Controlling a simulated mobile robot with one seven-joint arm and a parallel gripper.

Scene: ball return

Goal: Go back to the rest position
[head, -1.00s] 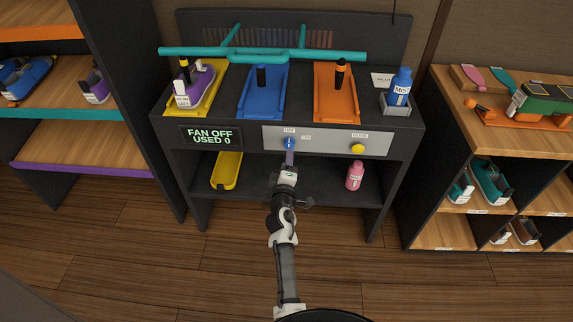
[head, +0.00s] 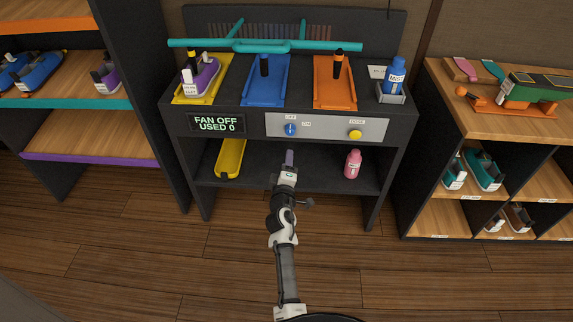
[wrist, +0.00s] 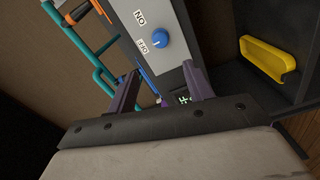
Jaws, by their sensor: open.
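My gripper (head: 289,158) is in front of the dark workbench (head: 262,190), a little below its grey control panel (head: 330,130). In the wrist view its two purple fingers (wrist: 158,92) stand apart with nothing held between them. The blue knob (head: 290,129) on the panel is apart from the fingertips. The knob also shows in the wrist view (wrist: 160,39), ahead of the fingers, near the OFF and ON labels. The display (head: 216,123) reads "FAN OFF USED 0".
A yellow tray (head: 230,159) and a pink bottle (head: 353,164) stand on the bench's lower shelf. A yellow button (head: 355,134) is on the panel. Shelving stands left, and a cubby unit (head: 480,120) right. The wooden floor (head: 190,270) before the bench is clear.

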